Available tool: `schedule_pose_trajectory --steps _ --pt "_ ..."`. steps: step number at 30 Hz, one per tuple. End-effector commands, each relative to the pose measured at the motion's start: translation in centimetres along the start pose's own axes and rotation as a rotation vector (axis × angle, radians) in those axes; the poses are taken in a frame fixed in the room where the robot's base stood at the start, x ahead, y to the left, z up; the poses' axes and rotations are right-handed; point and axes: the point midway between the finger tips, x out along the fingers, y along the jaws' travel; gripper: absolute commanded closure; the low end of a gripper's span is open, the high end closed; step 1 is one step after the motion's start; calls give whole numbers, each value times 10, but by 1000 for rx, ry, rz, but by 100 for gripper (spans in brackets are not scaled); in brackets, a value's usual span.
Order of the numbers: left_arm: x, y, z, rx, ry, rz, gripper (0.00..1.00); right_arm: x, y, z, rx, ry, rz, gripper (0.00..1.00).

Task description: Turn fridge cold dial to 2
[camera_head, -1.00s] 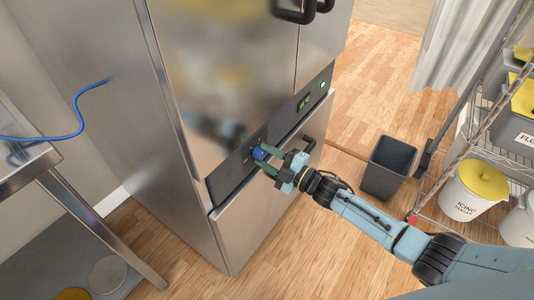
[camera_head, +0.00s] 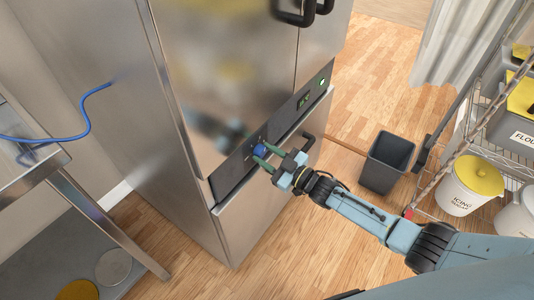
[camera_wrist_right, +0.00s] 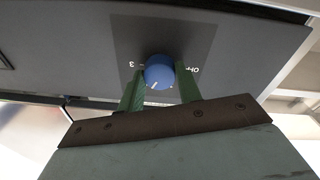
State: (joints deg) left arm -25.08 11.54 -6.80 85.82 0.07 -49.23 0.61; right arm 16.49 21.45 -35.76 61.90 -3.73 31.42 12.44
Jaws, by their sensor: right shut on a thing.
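The blue cold dial (camera_head: 259,151) sits on the dark control panel (camera_head: 232,176) across the middle of the steel fridge (camera_head: 225,90). In the right wrist view the dial (camera_wrist_right: 159,72) shows a white pointer mark at its lower left. The printed "3" is left of it and "OFF" right of it, both upside down; other marks are hidden. My right gripper (camera_head: 266,154) is shut on the dial, its green fingers (camera_wrist_right: 160,88) on either side of the knob. My left gripper does not show.
Black door handles (camera_head: 296,12) stick out above. A dark bin (camera_head: 387,162) stands on the wooden floor right of the fridge. A wire shelf with tubs (camera_head: 463,185) is at the right. A metal table (camera_head: 30,170) and blue cable (camera_head: 85,120) are at the left.

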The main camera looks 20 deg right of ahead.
Motion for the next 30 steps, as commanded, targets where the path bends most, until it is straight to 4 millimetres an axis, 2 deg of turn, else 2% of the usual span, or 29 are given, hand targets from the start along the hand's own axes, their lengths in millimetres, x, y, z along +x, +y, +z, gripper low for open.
schedule_pose_trajectory --steps 19,20,24,30 --pt "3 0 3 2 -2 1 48 0 0 1 48 -4 4 88" --pt "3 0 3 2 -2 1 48 0 0 1 48 -4 4 62" --pt "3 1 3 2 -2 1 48 0 0 1 48 -4 3 44" --pt "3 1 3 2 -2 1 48 0 0 0 47 -3 3 44"
